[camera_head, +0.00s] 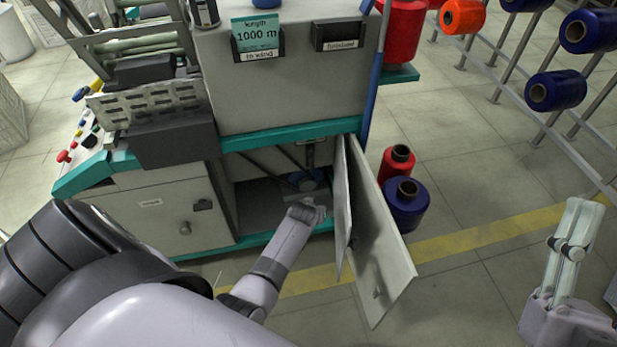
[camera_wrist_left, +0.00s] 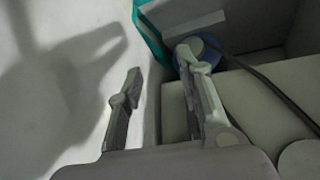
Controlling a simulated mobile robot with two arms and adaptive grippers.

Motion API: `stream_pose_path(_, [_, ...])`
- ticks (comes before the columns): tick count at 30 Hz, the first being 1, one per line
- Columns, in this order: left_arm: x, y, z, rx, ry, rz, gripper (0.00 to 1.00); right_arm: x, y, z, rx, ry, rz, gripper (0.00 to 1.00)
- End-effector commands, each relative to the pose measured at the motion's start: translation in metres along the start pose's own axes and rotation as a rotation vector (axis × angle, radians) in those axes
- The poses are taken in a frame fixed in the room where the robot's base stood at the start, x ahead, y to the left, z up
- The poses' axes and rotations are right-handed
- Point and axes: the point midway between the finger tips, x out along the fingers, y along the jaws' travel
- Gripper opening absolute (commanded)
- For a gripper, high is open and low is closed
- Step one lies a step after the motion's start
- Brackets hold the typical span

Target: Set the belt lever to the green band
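The machine's lower compartment (camera_head: 258,205) is open. My left arm reaches into its opening, with the left gripper (camera_head: 306,212) low inside near the open door. In the left wrist view the left gripper (camera_wrist_left: 160,75) is open, its fingers apart on either side of a pale panel edge. A blue round part (camera_head: 307,181) sits inside, just beyond the gripper; it also shows behind the right-hand finger in the left wrist view (camera_wrist_left: 208,50). I cannot make out the belt lever or a green band. My right gripper (camera_head: 575,215) is away at the right; its opening is unclear.
The open door (camera_head: 375,240) stands just right of my left gripper. Red (camera_head: 397,165) and blue (camera_head: 407,205) bobbins stand on the floor behind it. A bobbin rack (camera_head: 540,110) is at upper right. A dark cable or belt (camera_wrist_left: 265,85) crosses the compartment.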

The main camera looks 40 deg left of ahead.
Motion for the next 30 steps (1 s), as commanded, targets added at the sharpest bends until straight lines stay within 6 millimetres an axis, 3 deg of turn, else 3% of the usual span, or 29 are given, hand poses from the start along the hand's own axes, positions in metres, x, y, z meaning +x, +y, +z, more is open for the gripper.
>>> stream_pose_path(7, [-0.012,-0.004,0.049,0.108,-0.073,0.013,0.33,0.019,0.0,-0.019,0.0,0.0,0.0,0.4])
stream_pose_path(16, [-0.023,-0.012,0.098,0.204,-0.137,0.027,0.33,0.033,0.0,-0.032,0.0,0.0,0.0,0.4])
stream_pose_path(22, [-0.026,-0.015,0.113,0.233,-0.156,0.033,0.33,0.036,0.0,-0.036,0.0,0.0,0.0,0.4])
stream_pose_path(30, [-0.026,-0.016,0.117,0.238,-0.16,0.034,0.33,0.036,0.0,-0.035,0.0,0.0,0.0,0.4])
